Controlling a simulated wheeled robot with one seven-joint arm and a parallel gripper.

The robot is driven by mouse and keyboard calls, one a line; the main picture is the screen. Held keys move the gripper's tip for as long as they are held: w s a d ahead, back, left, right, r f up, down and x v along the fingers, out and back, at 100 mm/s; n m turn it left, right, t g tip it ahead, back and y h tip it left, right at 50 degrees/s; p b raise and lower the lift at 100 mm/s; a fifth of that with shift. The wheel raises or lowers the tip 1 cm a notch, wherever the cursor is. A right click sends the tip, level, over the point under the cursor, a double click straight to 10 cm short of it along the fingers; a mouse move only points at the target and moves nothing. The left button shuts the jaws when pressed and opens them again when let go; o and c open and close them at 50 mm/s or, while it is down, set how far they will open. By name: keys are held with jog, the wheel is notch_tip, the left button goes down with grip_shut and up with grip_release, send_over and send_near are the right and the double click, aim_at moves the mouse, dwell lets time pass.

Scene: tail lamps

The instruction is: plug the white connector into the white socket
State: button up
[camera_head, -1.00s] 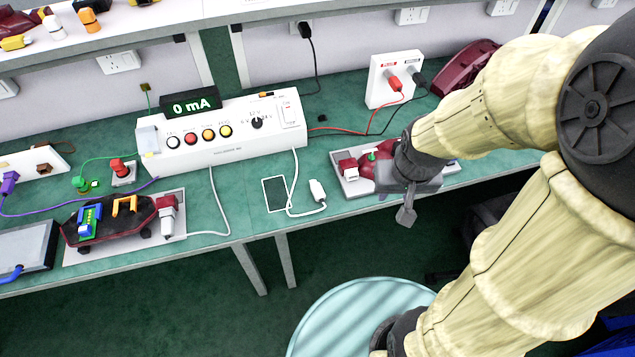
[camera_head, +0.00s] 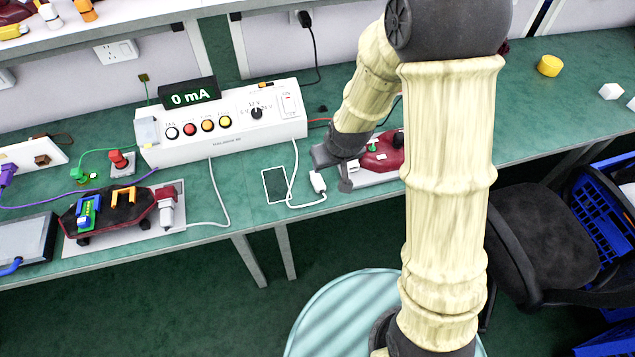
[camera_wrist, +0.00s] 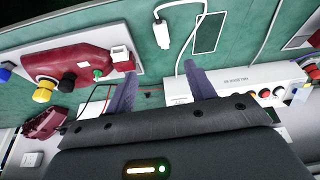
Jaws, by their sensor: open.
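The white connector (camera_head: 318,182) lies near the table's front edge at the end of a white cable; it also shows in the wrist view (camera_wrist: 162,34). The white socket (camera_wrist: 121,54) sits at the end of the red lamp (camera_wrist: 65,62) on a plate; in the head view my gripper hides the socket, and part of the red lamp (camera_head: 384,152) shows. My gripper (camera_wrist: 160,76) is open and empty. In the wrist view the connector appears beyond the gap between the fingertips, apart from them. In the head view my gripper (camera_head: 332,176) is beside the connector.
A dark flat rectangle (camera_head: 275,186) lies left of the connector, beside the cable. The white control box (camera_head: 222,132) stands behind, with a display (camera_head: 190,98) reading 0 mA. Another lamp (camera_head: 110,212) lies on a plate at left. The table at right has a yellow cylinder (camera_head: 549,65).

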jog(key=shift+w+a+f, duration=0.2)
jog(key=shift+a+f, duration=0.15)
jog(key=shift+a, duration=0.1)
jog(key=p, duration=0.1)
send_over(318, 180)
jog(key=s, duration=0.2)
jog(key=f, duration=1.1)
jog(key=shift+s+d+f, duration=0.15)
jog(key=shift+s+d, duration=0.05)
jog(key=shift+d, duration=0.1)
jog(key=shift+p+x, duration=0.85)
jog(key=shift+x, duration=1.7)
jog(key=shift+d, duration=0.1)
